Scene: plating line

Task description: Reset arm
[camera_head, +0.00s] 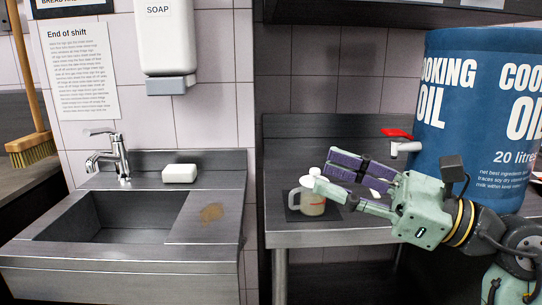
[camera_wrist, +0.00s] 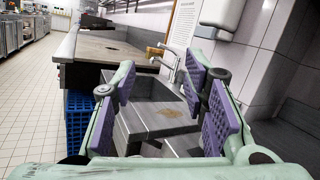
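My gripper (camera_head: 327,172) is at the right, in front of and over the steel counter, with its fingers pointing left. In the wrist view my gripper (camera_wrist: 163,80) shows its purple pads spread wide apart with nothing between them. A small pale jug (camera_head: 312,205) with a marked side stands on a dark mat (camera_head: 292,214) on the counter. It is partly hidden behind my fingers, and I cannot tell how far apart they are. A blue cooking oil drum (camera_head: 455,115) with a red-handled tap (camera_head: 399,140) stands behind my wrist.
A steel sink (camera_head: 125,212) with a faucet (camera_head: 119,158) is at left. A white soap bar (camera_head: 179,173) and a brown patch (camera_head: 211,212) lie on its ledge. A soap dispenser (camera_head: 166,45) hangs above. A blue crate (camera_wrist: 84,118) sits beside the sink; tiled floor (camera_wrist: 35,95) is clear.

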